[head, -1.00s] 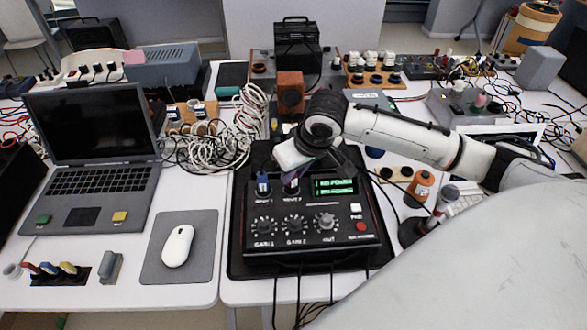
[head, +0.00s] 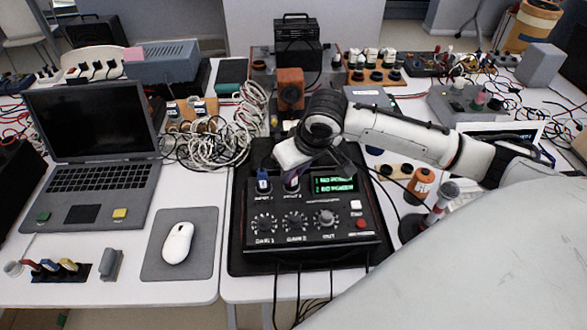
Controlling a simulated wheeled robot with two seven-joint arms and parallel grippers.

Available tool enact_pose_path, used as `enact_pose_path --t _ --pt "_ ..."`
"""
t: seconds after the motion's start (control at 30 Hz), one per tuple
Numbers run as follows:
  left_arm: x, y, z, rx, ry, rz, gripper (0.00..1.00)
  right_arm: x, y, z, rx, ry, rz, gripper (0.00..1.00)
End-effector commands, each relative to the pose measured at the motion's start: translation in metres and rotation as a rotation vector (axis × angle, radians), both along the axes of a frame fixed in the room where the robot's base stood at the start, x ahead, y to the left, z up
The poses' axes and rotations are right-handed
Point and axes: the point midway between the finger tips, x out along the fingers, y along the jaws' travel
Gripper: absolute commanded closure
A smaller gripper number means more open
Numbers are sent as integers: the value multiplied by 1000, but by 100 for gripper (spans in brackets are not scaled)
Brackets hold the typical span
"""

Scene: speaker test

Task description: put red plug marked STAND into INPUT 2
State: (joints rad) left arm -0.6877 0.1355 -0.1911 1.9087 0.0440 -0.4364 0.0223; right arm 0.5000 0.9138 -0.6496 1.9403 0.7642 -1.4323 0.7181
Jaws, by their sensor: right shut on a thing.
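The black box with knobs (head: 308,240) stands on a dark mat at the centre of the head view. It has a lit green display (head: 334,185) and two sockets along its upper left. A blue plug (head: 263,182) stands upright in INPUT 1. My right gripper (head: 293,176) is over INPUT 2, shut on a plug (head: 291,186) that is mostly hidden by the fingers. Its colour and marking are too small to read. The plug is at the socket; how deep it sits I cannot tell. My left gripper is not in view.
A laptop (head: 85,195) and a mouse (head: 177,243) on a grey pad are at the left. A small rack (head: 80,276) near the front left edge holds coloured plugs. Coiled white cables (head: 245,130) and an orange block (head: 290,88) are behind the box.

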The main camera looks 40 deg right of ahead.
Motion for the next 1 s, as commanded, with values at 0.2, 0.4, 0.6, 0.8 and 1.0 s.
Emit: enact_pose_path --t 0.2,0.4,0.6,0.8,1.0 --pt "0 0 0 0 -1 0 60 0 0 0 0 0 0 74" --pt "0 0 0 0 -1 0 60 0 0 0 0 0 0 60" --pt "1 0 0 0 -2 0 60 0 0 2 0 -1 0 60" --pt "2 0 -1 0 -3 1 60 -10 0 26 -2 -4 1 60" --pt "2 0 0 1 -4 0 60 -25 1 64 -1 -5 1 60"
